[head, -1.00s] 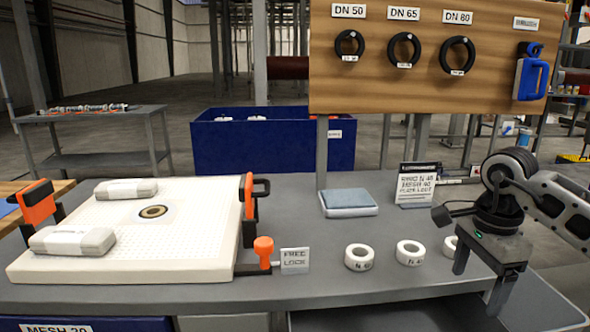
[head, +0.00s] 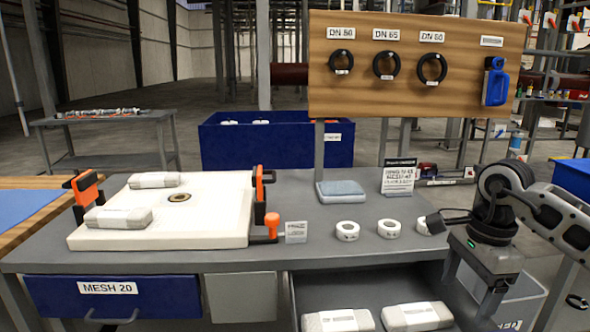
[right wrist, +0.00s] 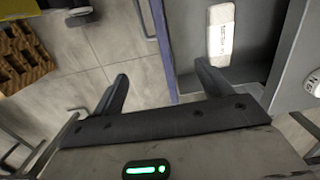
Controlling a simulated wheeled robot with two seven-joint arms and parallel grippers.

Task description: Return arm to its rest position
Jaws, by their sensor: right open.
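My right gripper (head: 468,290) is open and empty at the right of the head view, just off the front right edge of the grey table (head: 290,258). In the right wrist view my right gripper (right wrist: 162,74) has its fingers spread, with tiled floor and a grey compartment edge below them and nothing between them. My right arm comes in from the right edge and bends down. My left gripper is not in view.
Three white rings (head: 347,231) stand near the gripper, one partly hidden by it. White packs (head: 417,317) lie in the open grey drawer below; one pack (right wrist: 220,35) shows in the wrist view. The white press plate (head: 225,215) is at left.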

